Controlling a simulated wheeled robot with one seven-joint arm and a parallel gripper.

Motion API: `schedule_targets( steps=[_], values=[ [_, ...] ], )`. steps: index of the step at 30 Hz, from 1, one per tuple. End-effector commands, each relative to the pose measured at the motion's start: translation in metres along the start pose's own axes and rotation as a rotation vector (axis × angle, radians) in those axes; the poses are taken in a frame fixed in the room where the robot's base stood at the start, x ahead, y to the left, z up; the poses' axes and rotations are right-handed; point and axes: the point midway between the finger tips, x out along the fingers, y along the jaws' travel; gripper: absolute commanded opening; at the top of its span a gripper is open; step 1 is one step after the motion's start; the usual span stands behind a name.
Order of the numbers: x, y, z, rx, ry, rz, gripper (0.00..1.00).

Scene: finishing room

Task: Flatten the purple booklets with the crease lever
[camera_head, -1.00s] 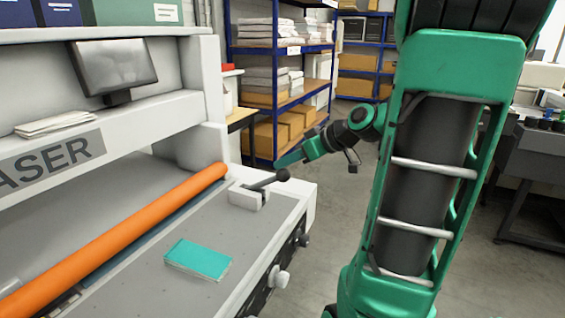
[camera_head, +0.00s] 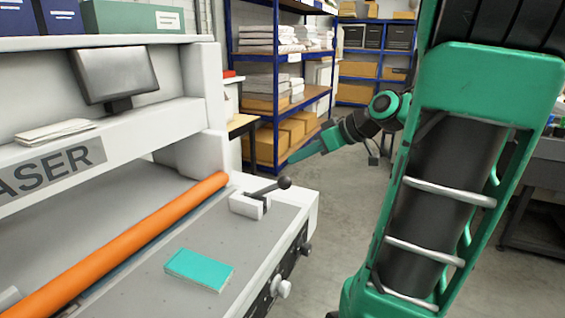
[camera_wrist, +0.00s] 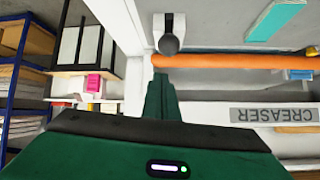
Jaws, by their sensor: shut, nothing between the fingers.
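The crease lever (camera_head: 268,190) is a short dark rod with a black ball knob on a white block at the far right corner of the creaser's bed. Its knob (camera_wrist: 168,43) shows in the wrist view, just beyond my fingertips. My gripper (camera_head: 296,156) is shut and empty, in the air beyond the lever and apart from it in the head view. Its closed green fingers (camera_wrist: 160,80) also show in the wrist view. One booklet (camera_head: 199,269) lies flat on the bed; it looks teal, and I see no purple one. It also shows in the wrist view (camera_wrist: 275,20).
A long orange roller (camera_head: 120,245) runs across the creaser. A monitor (camera_head: 115,76) and a paper stack (camera_head: 55,132) stand on its upper ledge. Knobs (camera_head: 282,288) stick out of the front.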

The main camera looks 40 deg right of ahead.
Motion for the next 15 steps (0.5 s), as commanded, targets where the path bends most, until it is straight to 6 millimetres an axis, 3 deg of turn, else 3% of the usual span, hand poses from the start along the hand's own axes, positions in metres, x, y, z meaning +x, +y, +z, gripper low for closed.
schedule_targets(
  steps=[6, 15],
  values=[
    [-0.029, 0.001, 0.009, -0.003, 0.002, 0.001, 0.00],
    [-0.038, 0.000, 0.012, -0.006, 0.002, -0.003, 0.00]
  ],
)
